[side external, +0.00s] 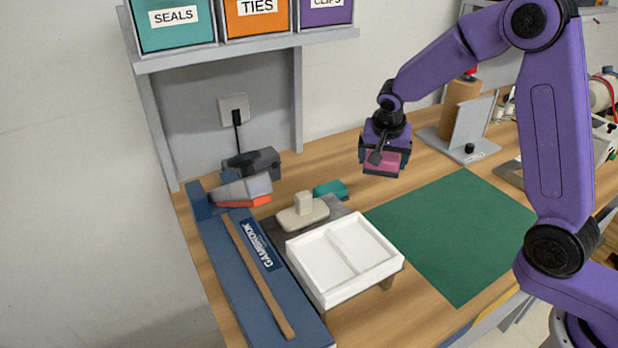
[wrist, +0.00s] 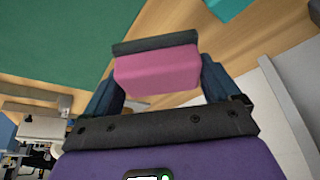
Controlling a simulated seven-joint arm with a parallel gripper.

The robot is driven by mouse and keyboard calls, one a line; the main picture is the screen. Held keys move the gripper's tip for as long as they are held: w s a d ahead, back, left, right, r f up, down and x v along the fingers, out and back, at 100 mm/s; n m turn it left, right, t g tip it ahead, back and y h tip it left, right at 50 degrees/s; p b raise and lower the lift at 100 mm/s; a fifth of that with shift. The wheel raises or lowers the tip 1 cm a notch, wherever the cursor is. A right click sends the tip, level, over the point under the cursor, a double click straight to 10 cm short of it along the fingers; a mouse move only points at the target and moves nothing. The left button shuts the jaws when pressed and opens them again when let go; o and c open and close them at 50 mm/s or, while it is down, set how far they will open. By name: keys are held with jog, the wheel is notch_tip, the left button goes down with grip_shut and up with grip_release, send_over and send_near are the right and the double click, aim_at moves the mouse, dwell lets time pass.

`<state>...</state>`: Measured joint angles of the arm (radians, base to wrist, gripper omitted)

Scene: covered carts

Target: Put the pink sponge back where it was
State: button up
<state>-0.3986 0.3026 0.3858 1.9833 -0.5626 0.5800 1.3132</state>
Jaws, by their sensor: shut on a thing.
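The pink sponge (side external: 381,161) has a dark layer along one face. My gripper (side external: 384,155) is shut on it and holds it in the air, above the wooden table behind the green mat's far left part. In the wrist view the pink sponge (wrist: 157,75) sits between the two fingers of my gripper (wrist: 160,88), with its dark strip at the far side. The place where the sponge was before cannot be told from these frames.
A white two-compartment tray (side external: 320,290) stands at the front, left of the green mat (side external: 455,235). A teal block (side external: 331,189) and a beige handled block (side external: 303,212) lie behind it. A shelf (side external: 250,48) overhangs the back.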

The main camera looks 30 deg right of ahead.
jog(key=shift+w+a+r+n+t+y, duration=0.6)
jog(key=shift+w+a+r+n+y, duration=0.85)
jog(key=shift+w+a+n, duration=1.75)
jog(key=w+a+f, duration=0.1)
jog(key=w+f, duration=0.2)
jog(key=w+a+f+n, duration=0.1)
jog(key=w+f, duration=0.2)
jog(key=w, duration=0.1)
jog(key=w+f+n, duration=0.1)
jog(key=w+f, duration=0.2)
jog(key=w, duration=0.1)
jog(key=shift+w+a+f, duration=0.15)
jog(key=shift+a+f, duration=0.1)
jog(key=shift+a, duration=0.15)
jog(key=shift+w+f, duration=0.25)
jog(key=shift+f, duration=1.6)
jog(key=shift+f, duration=0.1)
jog(key=o, duration=0.8)
